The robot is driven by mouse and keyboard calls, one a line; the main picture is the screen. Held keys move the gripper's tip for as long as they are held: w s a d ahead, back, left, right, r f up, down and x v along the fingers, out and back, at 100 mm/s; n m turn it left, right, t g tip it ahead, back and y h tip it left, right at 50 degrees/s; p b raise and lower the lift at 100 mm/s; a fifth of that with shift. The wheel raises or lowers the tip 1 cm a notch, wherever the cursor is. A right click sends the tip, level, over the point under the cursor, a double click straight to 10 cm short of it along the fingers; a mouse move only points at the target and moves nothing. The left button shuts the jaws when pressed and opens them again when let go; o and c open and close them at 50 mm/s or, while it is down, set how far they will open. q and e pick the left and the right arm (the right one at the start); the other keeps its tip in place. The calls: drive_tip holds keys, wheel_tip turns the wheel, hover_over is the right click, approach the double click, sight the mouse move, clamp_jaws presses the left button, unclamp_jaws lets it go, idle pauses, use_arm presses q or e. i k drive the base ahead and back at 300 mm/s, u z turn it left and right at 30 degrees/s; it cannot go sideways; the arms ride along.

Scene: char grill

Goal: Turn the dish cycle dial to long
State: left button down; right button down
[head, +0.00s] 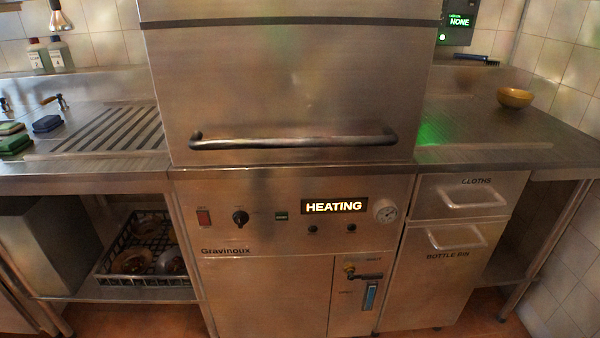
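The dish cycle dial appears to be the black round knob (240,218) on the steel front panel of the dishwasher (290,235), between a red switch (204,217) and a small green-lit button (281,216). Its labels and pointer are too small to read. A lit display (334,206) on the same panel reads HEATING. Two small dark knobs (313,229) sit below the display, and a round gauge (385,211) is to its right. Neither of my grippers is in view.
The dishwasher hood (290,80) is down, with a dark horizontal handle (293,141) jutting out above the panel. Drawers marked CLOTHS (474,198) and BOTTLE BIN (455,237) are at right. The space before the panel is clear.

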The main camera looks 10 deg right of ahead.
sight(240, 218)
drive_tip(key=u, duration=0.15)
drive_tip(key=k, duration=0.45)
drive_tip(key=u, duration=1.5)
drive_tip(key=i, duration=1)
drive_tip(key=z, duration=0.95)
drive_tip(key=i, duration=0.55)
drive_tip(key=z, duration=0.55)
